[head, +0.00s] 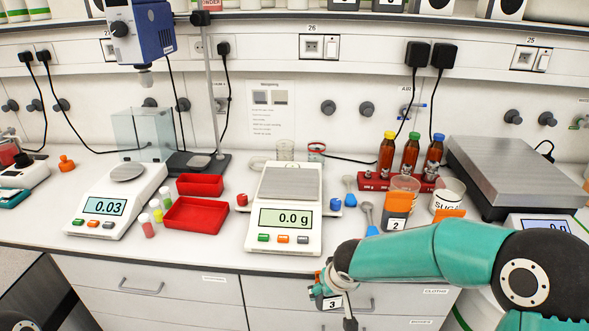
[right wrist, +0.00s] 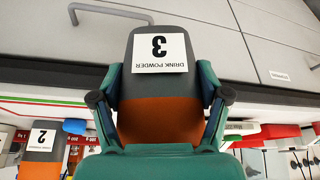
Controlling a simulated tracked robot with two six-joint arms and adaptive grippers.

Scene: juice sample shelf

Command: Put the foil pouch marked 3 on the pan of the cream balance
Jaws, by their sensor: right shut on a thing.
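My right gripper (head: 333,291) is shut on the foil pouch marked 3 (head: 333,302), in front of the drawers and nearer than the bench's front edge. In the right wrist view the pouch (right wrist: 160,100) is grey and orange, its white label upside down, with a finger of the gripper (right wrist: 161,98) on each side. The cream balance (head: 284,228) stands mid-bench, reading 0.0 g, with a bare square pan (head: 290,184). It is beyond the pouch and a little to the left. My left gripper is not in view.
A pouch marked 2 (head: 397,213) stands right of the balance, near spoons, a sugar tub (head: 447,195) and a red bottle rack (head: 392,183). Red trays (head: 195,217) and a second balance (head: 115,205) are left.

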